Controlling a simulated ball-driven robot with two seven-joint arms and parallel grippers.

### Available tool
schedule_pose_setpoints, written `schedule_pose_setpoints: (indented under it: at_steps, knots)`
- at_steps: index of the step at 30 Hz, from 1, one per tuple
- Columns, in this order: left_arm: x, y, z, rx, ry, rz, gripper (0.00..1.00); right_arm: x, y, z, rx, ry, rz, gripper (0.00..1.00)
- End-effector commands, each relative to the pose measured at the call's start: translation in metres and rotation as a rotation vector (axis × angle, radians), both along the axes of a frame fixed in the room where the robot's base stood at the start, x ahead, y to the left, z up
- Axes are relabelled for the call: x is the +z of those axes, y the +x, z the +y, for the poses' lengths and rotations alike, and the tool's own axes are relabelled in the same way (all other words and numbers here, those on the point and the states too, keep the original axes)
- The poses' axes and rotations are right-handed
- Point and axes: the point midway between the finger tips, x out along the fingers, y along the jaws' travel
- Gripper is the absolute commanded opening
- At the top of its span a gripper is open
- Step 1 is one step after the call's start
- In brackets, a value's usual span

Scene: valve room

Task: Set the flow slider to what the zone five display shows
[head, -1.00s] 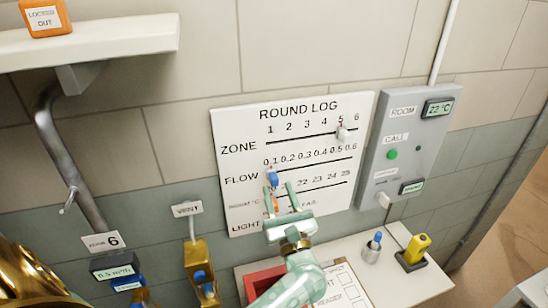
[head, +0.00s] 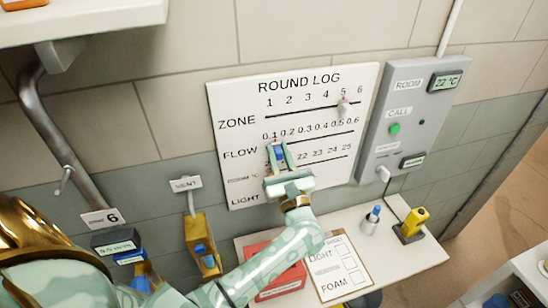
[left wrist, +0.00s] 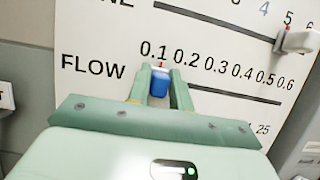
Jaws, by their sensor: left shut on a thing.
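The flow slider's blue knob (head: 279,152) is on the ROUND LOG board (head: 226,110). It also shows in the left wrist view (left wrist: 160,84), with a red tip just below and slightly right of the 0.1 label. The exact reading is hard to tell. My left gripper (head: 279,156) is shut on this knob, one finger on each side; the fingers also show in the left wrist view (left wrist: 160,92). The pale zone slider knob (head: 344,107) stands at 5. No zone five display is in view. My right gripper is not in view.
A zone 6 display (head: 116,247) is at lower left; its small reading is blurred. A grey room panel (head: 408,120) is right of the board.

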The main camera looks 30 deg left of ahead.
Motion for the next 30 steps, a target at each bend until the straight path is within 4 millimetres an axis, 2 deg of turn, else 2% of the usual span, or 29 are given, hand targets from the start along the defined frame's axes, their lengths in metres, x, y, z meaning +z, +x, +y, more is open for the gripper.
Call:
schedule_pose_setpoints:
  at_steps: [1, 4, 14, 15, 17, 30]
  knots:
    - [-0.006, 0.008, -0.006, -0.001, -0.005, -0.006, 0.00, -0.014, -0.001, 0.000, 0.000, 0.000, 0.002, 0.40]
    - [-0.005, 0.019, -0.016, -0.001, -0.003, -0.005, 0.00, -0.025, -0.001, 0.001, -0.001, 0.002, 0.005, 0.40]
    - [0.000, 0.024, -0.020, -0.001, 0.000, 0.000, 0.00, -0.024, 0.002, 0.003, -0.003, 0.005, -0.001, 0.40]
    - [0.000, 0.024, -0.020, -0.001, 0.000, 0.000, 0.27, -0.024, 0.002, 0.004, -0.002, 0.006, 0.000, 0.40]
    - [0.000, 0.024, -0.020, -0.002, -0.001, -0.001, 0.40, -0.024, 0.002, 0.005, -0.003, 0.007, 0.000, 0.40]
    - [-0.005, 0.024, -0.023, -0.001, -0.001, -0.003, 0.40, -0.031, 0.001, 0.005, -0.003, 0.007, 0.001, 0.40]
